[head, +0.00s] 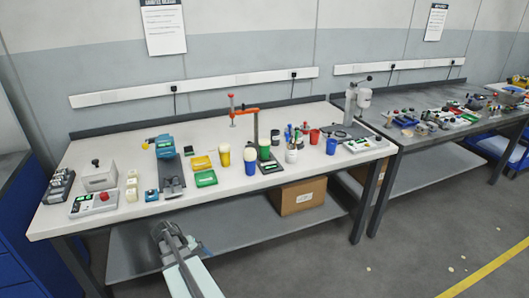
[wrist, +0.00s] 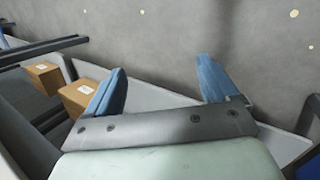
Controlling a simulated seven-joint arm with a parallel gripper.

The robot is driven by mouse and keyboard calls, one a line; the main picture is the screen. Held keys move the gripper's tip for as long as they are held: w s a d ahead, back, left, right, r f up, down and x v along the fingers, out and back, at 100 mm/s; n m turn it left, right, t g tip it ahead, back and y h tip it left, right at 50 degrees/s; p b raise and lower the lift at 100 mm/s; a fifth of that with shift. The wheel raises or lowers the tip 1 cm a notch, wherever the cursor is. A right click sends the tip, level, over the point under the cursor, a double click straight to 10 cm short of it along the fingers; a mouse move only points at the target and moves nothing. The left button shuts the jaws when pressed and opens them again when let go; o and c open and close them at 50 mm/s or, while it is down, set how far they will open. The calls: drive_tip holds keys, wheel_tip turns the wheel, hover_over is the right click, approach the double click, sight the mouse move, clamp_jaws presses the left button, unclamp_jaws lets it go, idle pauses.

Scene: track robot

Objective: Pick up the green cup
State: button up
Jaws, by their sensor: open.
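The green cup (head: 264,150) stands among other small things on the right-middle part of the white workbench (head: 130,225) in the head view. My gripper (head: 167,232) is low in front of the bench's front edge, left of and well away from the cup. In the wrist view my gripper (wrist: 162,75) has its two blue fingers spread wide with nothing between them. The cup does not show in the wrist view.
A cardboard box (head: 297,196) sits on the lower shelf. A second bench (head: 420,145) stands at right.

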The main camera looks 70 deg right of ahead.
drive_tip(key=s+d+r+m+g+h, duration=0.1)
drive_tip(key=s+d+r+m, duration=0.25)
drive_tip(key=d+r, duration=0.75)
drive_tip(key=s+d+r+m+g+h, duration=0.15)
drive_tip(key=s+d+r, duration=0.35)
drive_tip(key=d+r, duration=0.7)
drive_tip(key=w+r+t, duration=0.1)
drive_tip(key=w, duration=0.1)
drive_tip(key=w+d, duration=0.1)
drive_tip(key=w, duration=0.1)
drive_tip(key=w+r+t, duration=0.1)
drive_tip(key=w, duration=0.2)
drive_tip(key=shift+w+d+r+t+y, duration=0.1)
drive_tip(key=shift+d+r+t+y, duration=0.15)
drive_tip(key=shift+r+t, duration=0.1)
drive_tip(key=w+d+r+m+t+y, duration=0.25)
drive_tip(key=w+d+r+m, duration=0.35)
drive_tip(key=d, duration=0.4)
drive_tip(key=m+t, duration=0.1)
drive_tip(key=m, duration=0.2)
approach(265, 147)
drive_tip(key=w+d+r, duration=0.1)
drive_tip(key=w+d, duration=0.1)
drive_tip(key=x, duration=1.3)
drive_tip(key=shift+s+d, duration=0.1)
drive_tip(key=shift+s, duration=0.2)
drive_tip(key=c, duration=1.2)
